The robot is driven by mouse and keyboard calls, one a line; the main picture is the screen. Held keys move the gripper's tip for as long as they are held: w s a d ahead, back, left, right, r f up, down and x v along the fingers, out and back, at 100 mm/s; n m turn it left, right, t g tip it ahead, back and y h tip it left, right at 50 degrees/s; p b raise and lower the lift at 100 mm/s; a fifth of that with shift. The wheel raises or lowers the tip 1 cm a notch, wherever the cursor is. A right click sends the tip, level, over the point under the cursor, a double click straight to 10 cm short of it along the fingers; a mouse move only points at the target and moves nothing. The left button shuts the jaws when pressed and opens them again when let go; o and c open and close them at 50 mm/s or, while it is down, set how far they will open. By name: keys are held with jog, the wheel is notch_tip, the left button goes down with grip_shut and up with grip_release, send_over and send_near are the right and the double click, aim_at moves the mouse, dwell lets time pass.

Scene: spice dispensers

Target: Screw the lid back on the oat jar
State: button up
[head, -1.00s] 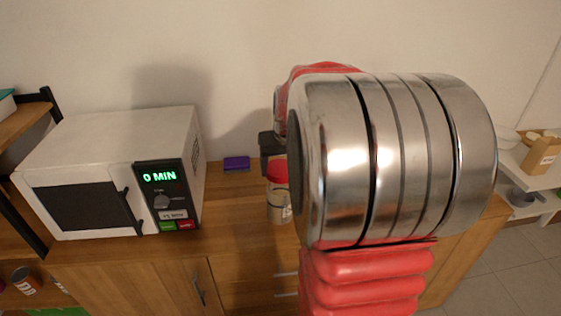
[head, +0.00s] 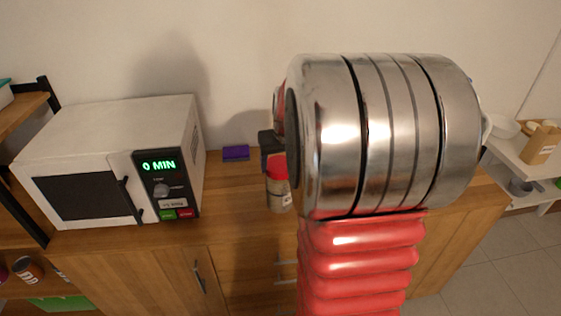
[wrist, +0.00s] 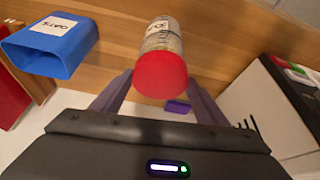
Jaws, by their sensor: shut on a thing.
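The oat jar is a clear jar (head: 280,200) with a pale label, standing upright on the wooden counter. Its red lid (head: 277,166) sits at its mouth. In the wrist view I look down on the lid (wrist: 160,75), with the jar body (wrist: 161,39) showing behind it; the jar's label is too small to read surely. My gripper (wrist: 160,78) is shut on the lid, one finger on each side. From these views I cannot tell how far the lid is turned on. In the head view my arm hides most of the gripper.
A purple block (head: 236,153) lies on the counter (head: 140,238) near the wall. A white microwave (head: 110,160) stands to the left. A white shelf (head: 525,165) is at far right.

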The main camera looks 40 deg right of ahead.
jog(key=shift+f, duration=0.7)
jog(key=o, duration=0.5)
jog(key=shift+c, duration=0.2)
jog(key=c, duration=0.5)
jog(key=shift+m, duration=0.6)
jog(key=shift+w+a+m+g+h, duration=0.1)
jog(key=shift+m+g+h, duration=0.35)
jog(key=shift+m, duration=0.75)
jog(key=shift+w+m+g+h, duration=0.1)
jog(key=shift+m+g+h, duration=0.45)
jog(key=shift+m, duration=1.45)
jog(key=shift+m+g, duration=0.3)
jog(key=shift+m, duration=0.5)
